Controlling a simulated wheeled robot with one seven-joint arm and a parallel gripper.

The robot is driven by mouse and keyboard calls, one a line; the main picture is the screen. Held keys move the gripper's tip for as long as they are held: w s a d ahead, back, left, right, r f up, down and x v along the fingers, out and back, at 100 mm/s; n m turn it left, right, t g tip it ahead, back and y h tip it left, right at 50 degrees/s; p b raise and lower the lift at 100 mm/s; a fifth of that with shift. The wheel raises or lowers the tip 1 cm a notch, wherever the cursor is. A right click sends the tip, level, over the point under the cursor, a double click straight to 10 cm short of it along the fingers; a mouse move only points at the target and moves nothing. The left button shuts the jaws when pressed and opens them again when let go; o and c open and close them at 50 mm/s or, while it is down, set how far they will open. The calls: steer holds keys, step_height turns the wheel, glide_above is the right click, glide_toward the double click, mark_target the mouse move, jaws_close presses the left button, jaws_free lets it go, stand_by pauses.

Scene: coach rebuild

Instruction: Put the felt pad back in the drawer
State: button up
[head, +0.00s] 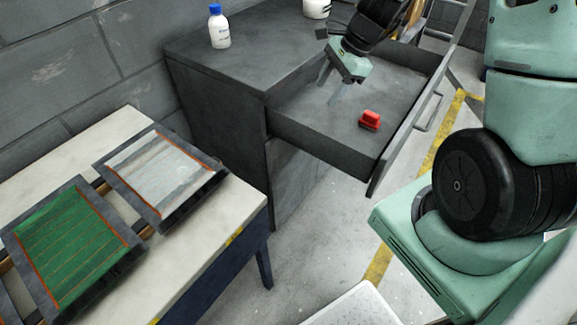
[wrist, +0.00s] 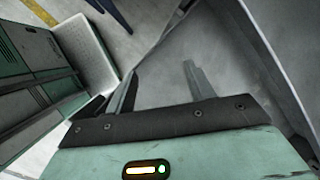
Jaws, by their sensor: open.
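A small red block-like object (head: 370,119) lies on the floor of the open drawer (head: 325,138), near its front wall. It may be the felt pad, but I cannot tell for sure. My gripper (head: 331,86) is over the left part of the drawer, pointing down and apart from the red object. In the wrist view my gripper (wrist: 160,74) has its two fingers spread with nothing between them. The grey drawer (wrist: 225,60) shows beyond the fingers there, and the red object does not show in that view.
The dark grey cabinet (head: 195,62) has a white bottle with a blue cap (head: 219,28) and another white container (head: 316,8) on top. At the left, a bench (head: 215,228) bears a green panel (head: 68,243) and a pale panel (head: 160,172). The drawer front stands out into the aisle.

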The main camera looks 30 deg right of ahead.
steer(key=s+a+r+n+g, duration=0.1)
steer(key=s+a+r+n, duration=0.15)
steer(key=a+n, duration=0.35)
steer(key=s+a+r+n+g, duration=0.1)
steer(key=s+a+r+n, duration=0.2)
steer(key=a, duration=0.5)
steer(key=s+a+r+n+h, duration=0.1)
steer(key=s+a+n, duration=0.4)
steer(key=s+n, duration=0.3)
steer(key=s+a+r+n+h, duration=0.1)
steer(key=s+a+n+h, duration=0.1)
steer(key=s+a+n, duration=0.4)
steer(key=s+n, duration=0.3)
steer(key=n, duration=0.1)
steer(key=shift+a+n+g, duration=0.2)
steer(key=shift+n+g, duration=0.1)
steer(key=shift+r, duration=0.2)
